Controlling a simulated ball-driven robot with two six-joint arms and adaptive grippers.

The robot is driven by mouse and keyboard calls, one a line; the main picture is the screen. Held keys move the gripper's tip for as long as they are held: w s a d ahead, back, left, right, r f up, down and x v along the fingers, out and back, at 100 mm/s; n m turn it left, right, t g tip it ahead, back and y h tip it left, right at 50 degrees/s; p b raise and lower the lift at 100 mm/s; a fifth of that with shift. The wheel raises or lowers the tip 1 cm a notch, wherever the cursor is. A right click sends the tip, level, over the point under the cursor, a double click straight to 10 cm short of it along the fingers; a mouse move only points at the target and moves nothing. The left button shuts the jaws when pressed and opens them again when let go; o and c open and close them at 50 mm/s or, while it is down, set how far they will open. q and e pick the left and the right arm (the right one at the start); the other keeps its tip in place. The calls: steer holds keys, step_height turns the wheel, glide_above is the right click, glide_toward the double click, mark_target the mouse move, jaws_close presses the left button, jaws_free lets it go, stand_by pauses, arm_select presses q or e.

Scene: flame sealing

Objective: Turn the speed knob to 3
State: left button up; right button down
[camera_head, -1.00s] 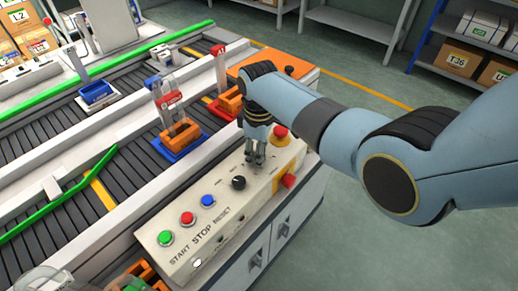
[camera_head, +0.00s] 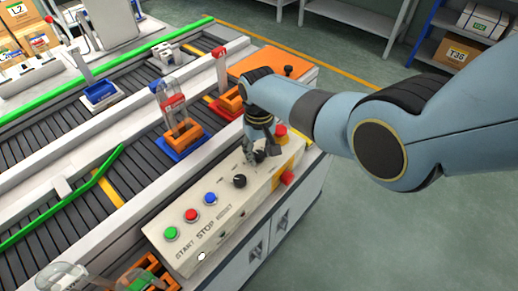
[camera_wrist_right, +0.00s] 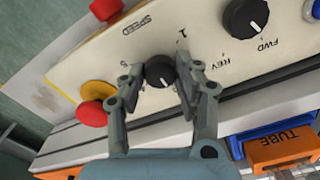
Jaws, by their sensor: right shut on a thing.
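The black speed knob (camera_wrist_right: 159,71) sits on the cream control panel (camera_wrist_right: 200,45), beside the printed word SPEED. A white pointer line shows on its face; the scale digits 1 and 5 are partly visible, but I cannot read the exact setting. My right gripper (camera_wrist_right: 155,88) has its fingers on either side of the knob and is shut on it. In the head view my right gripper (camera_head: 262,158) points down at the panel (camera_head: 200,245) and hides the knob.
A second black knob (camera_head: 239,181), marked FWD and REV, is beside the gripper. Green (camera_head: 171,233), red (camera_head: 191,215) and blue (camera_head: 210,198) buttons line the panel. A red mushroom button (camera_head: 280,130) stands close behind the gripper. The conveyor (camera_head: 95,155) runs alongside.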

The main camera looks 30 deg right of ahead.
mark_target(259, 154)
steer(key=shift+m, duration=0.5)
steer(key=c, duration=0.9)
jaws_free()
steer(key=shift+c, duration=0.2)
step_height(259, 154, up, 12)
